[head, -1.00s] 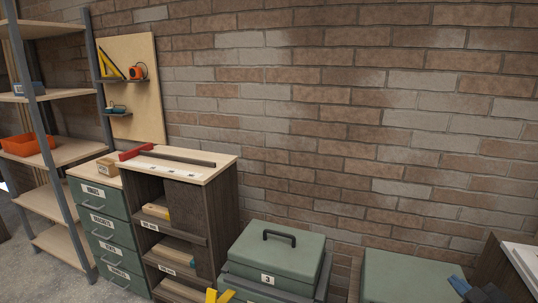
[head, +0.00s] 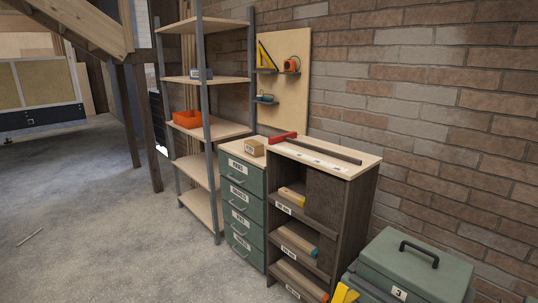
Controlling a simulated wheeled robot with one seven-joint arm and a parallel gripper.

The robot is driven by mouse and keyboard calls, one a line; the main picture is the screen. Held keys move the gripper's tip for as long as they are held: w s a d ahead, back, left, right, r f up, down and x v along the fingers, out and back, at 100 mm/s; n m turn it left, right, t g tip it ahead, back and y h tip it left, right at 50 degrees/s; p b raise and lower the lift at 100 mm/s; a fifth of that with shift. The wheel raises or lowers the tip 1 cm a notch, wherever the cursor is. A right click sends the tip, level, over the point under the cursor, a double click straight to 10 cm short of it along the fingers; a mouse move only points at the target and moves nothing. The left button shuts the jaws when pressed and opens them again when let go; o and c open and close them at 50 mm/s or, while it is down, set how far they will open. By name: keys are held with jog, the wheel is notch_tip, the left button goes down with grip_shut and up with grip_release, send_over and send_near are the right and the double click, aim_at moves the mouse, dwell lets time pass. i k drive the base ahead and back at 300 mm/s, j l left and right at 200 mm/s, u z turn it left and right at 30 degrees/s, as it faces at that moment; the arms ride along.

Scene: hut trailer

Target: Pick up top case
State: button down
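A green top case (head: 418,262) with a black handle and a white label reading 3 sits at the lower right in the head view. It rests on top of another green case, of which only part shows at the lower edge. A yellow piece (head: 344,293) shows in front of it at the bottom edge; I cannot tell what it belongs to. My gripper is not in view.
A wooden-topped cabinet (head: 340,160) with a red-handled tool stands left of the cases. Green drawers (head: 240,205) and a shelf rack (head: 222,128) with an orange bin (head: 187,119) stand further left.

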aim_at(408, 269)
jog(key=i+l+u, duration=0.25)
jog(key=i+l, duration=0.2)
jog(key=i+l+u, duration=0.25)
jog(key=i+l, duration=0.3)
